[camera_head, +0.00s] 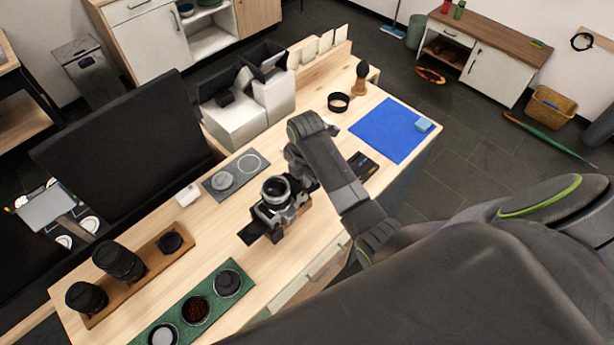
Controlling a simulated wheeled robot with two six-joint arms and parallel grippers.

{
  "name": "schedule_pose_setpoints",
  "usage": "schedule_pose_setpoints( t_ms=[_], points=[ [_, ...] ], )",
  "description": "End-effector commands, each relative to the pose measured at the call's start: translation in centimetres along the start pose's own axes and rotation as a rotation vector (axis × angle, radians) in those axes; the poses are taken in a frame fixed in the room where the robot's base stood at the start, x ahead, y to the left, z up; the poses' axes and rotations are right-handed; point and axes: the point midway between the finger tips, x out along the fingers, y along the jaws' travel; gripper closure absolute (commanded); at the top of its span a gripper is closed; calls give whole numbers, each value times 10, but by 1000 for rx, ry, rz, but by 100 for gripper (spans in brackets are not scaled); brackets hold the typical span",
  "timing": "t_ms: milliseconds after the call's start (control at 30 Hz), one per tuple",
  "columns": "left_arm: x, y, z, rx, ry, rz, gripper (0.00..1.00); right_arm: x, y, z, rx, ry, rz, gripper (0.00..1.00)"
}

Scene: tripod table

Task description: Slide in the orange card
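A black and silver camera (272,213) stands on the wooden table, its round lens opening facing up. A dark flat flap or plate (250,234) sticks out at its lower left. My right arm reaches in from the right, bends over the table and comes down at the camera's upper right side. My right gripper (300,182) is close against the camera, but its fingertips are largely hidden and I cannot tell whether they touch it. No orange card can be made out. A small dark case (362,164) lies right of my forearm. My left gripper is not in view.
A green tray (180,311) and a brown tray (143,268) hold lenses and round parts at the left. A grey mat (214,187) and white bins (236,122) stand behind.

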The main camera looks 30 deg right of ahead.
Motion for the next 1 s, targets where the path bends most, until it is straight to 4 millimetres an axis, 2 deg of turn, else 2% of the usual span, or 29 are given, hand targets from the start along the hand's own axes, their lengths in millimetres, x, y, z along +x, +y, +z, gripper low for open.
schedule_pose_setpoints(
  t_ms=[733, 800, 1000],
  points=[
    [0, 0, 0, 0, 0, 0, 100, 0, 0, -12, 0, 1, 0, 100],
    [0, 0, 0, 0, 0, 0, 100, 0, 0, -12, 0, 2, -1, 91],
    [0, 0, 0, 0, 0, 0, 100, 0, 0, -12, 0, 3, -2, 91]
  ],
)
